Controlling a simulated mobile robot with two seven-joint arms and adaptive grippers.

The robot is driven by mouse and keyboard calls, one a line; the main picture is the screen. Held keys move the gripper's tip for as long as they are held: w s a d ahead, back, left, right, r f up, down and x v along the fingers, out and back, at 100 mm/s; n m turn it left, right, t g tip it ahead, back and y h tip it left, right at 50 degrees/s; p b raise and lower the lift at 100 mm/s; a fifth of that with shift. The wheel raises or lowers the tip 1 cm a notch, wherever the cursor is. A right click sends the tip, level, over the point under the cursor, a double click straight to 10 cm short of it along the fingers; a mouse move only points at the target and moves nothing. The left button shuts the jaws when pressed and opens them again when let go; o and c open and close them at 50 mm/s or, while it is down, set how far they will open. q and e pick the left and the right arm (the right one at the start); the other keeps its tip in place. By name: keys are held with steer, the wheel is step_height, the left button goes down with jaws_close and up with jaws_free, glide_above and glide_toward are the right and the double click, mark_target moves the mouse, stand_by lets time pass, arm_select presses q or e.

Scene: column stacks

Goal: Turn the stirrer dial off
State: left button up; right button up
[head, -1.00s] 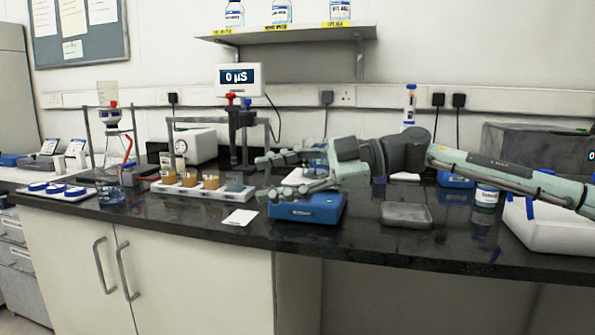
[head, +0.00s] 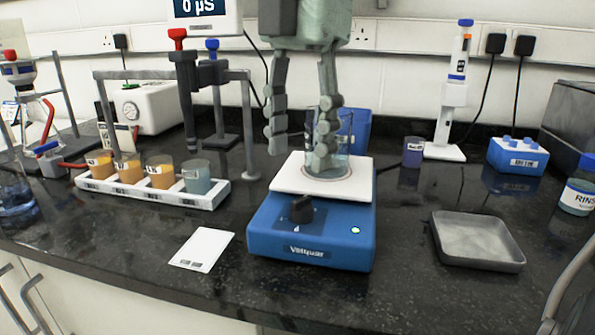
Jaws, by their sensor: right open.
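The stirrer (head: 325,248) is a blue box with a white top plate (head: 290,180), near the middle of the black bench. Its black dial (head: 301,209) is on the sloping front panel, and a small green light (head: 355,230) shows to the right of it. I cannot read the dial's setting. A clear beaker (head: 342,165) stands on the plate, partly hidden by a finger. My right gripper (head: 298,158) points down, open and empty, with its fingers spread above the plate, behind and above the dial. One finger overlaps the beaker; I cannot tell if they touch. My left gripper is not in view.
A white rack (head: 205,195) with several cups stands left of the stirrer, below a stand with red and blue knobs. A white card (head: 202,249) lies at front left. A grey tray (head: 477,240) is at right. A pipette stand (head: 445,152) is behind. Bench in front of the stirrer is clear.

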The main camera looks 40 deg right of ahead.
mark_target(302, 197)
steer(key=shift+d, duration=0.2)
steer(key=shift+d+f, duration=0.1)
steer(key=shift+f, duration=0.2)
step_height(302, 197, down, 7)
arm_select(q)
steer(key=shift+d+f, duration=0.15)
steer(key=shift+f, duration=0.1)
arm_select(e)
steer(key=shift+c, duration=0.4)
jaws_close()
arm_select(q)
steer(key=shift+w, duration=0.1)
